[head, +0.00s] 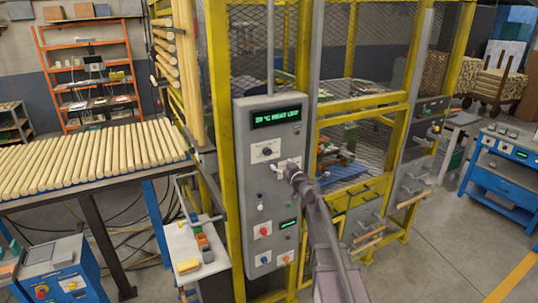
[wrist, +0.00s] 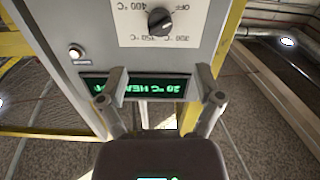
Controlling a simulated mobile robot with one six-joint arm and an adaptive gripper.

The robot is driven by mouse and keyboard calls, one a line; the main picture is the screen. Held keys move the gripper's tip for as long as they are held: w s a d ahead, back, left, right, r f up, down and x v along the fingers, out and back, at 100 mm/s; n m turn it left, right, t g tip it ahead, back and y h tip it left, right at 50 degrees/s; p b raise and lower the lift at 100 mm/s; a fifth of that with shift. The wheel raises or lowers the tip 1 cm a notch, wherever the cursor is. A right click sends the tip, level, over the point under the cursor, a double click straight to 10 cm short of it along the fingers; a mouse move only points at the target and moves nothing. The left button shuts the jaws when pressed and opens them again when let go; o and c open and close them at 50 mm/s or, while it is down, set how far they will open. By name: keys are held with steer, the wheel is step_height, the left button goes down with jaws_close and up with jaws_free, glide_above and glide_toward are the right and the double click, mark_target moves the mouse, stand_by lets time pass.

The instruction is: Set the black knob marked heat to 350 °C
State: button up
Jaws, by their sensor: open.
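The black knob (wrist: 160,22) sits on a white dial plate (wrist: 130,30) at the top of the wrist view, upside down. The plate carries OFF, 300 °C, 350 °C and 400 °C. Which mark the knob points at is hard to tell. The knob also shows in the head view (head: 266,152) on a grey control panel (head: 244,190). A green-lettered display (wrist: 150,87) reads 20 °C HEAT, the rest hidden by a finger. My gripper (wrist: 162,82) is open and empty, its fingers framing the display and apart from the knob. In the head view my gripper (head: 284,168) appears just below the knob's plate.
Lower on the panel are a red knob (head: 263,230), a blue knob (head: 264,259) and a small display (head: 287,224). A round button (wrist: 76,52) sits beside the knob's plate. Yellow frame posts (head: 220,150) and mesh stand around the panel. Wooden rods (head: 90,155) lie at left.

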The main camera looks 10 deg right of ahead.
mark_target(270, 154)
steer(key=x, duration=1)
steer(key=shift+w, duration=0.2)
steer(key=c, duration=1.2)
